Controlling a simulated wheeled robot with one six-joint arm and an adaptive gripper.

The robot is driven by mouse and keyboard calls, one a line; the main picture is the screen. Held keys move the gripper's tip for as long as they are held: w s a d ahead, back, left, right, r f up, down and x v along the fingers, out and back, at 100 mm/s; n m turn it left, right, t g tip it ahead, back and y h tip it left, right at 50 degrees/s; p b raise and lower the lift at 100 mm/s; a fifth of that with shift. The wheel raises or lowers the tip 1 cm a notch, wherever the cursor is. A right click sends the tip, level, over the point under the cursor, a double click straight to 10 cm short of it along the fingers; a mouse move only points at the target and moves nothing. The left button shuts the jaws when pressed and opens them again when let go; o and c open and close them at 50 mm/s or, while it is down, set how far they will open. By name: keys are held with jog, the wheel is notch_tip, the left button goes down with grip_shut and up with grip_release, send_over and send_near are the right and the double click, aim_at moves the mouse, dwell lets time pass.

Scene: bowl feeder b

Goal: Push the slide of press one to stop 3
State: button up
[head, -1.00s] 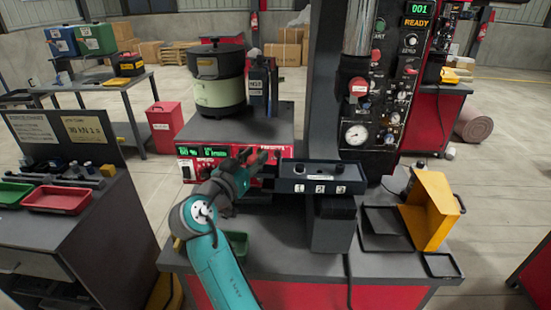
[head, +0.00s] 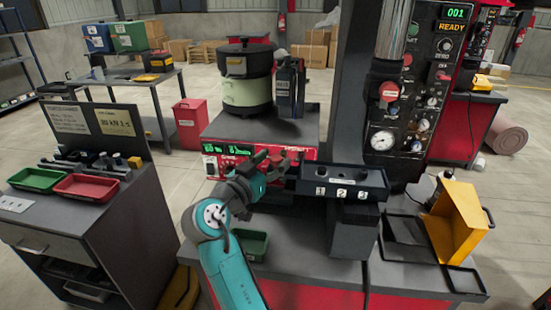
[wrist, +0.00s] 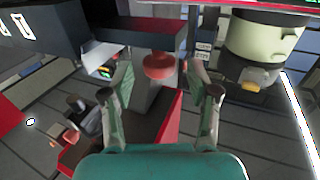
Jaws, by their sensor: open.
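The slide unit of press one is a dark box (head: 301,186) with white stop labels 1, 2 and 3 on its front, in the middle of the head view. In the wrist view part of a dark labelled box (wrist: 38,38) shows at the upper left. My gripper (head: 279,166) is just left of the box, in front of the red feeder panel. In the wrist view my gripper (wrist: 164,82) is open, with a red round knob (wrist: 159,66) showing between the fingers. I cannot tell whether they touch it, or at which stop the slide stands.
The bowl feeder (head: 247,92) stands behind my gripper. The press column (head: 352,90) rises behind the box. A yellow guard (head: 460,215) and a black tray frame (head: 405,240) lie to the right. A green tray (head: 252,244) sits near my arm.

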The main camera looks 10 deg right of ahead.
jog(key=v, duration=1)
jog(key=shift+w, duration=0.1)
